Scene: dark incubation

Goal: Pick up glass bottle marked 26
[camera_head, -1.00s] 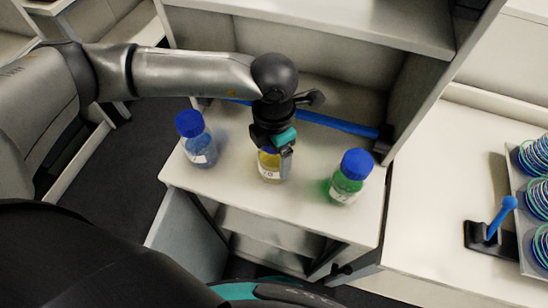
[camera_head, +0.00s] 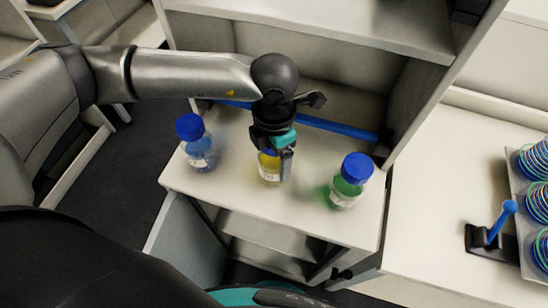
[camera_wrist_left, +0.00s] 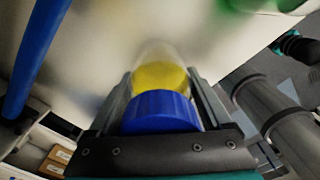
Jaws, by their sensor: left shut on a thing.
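A glass bottle with yellow contents (camera_head: 268,166) stands on the white shelf between two other bottles. A white label shows on it, but its number is too small to read. My left gripper (camera_head: 275,143) is above it and shut on it around its cap. In the left wrist view the bottle's blue cap (camera_wrist_left: 160,112) sits between the two fingers, with the yellow contents (camera_wrist_left: 158,75) beyond. A bottle with blue contents (camera_head: 200,153) stands to the left, and one with green contents (camera_head: 345,190) to the right, both blue-capped. My right gripper is not in view.
A blue bar (camera_head: 330,126) runs across the shelf behind the bottles. A cabinet wall (camera_head: 425,85) rises at the right. A white counter (camera_head: 430,225) beyond holds a small stand with a blue handle (camera_head: 502,218) and a rack of coloured rings (camera_head: 535,160).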

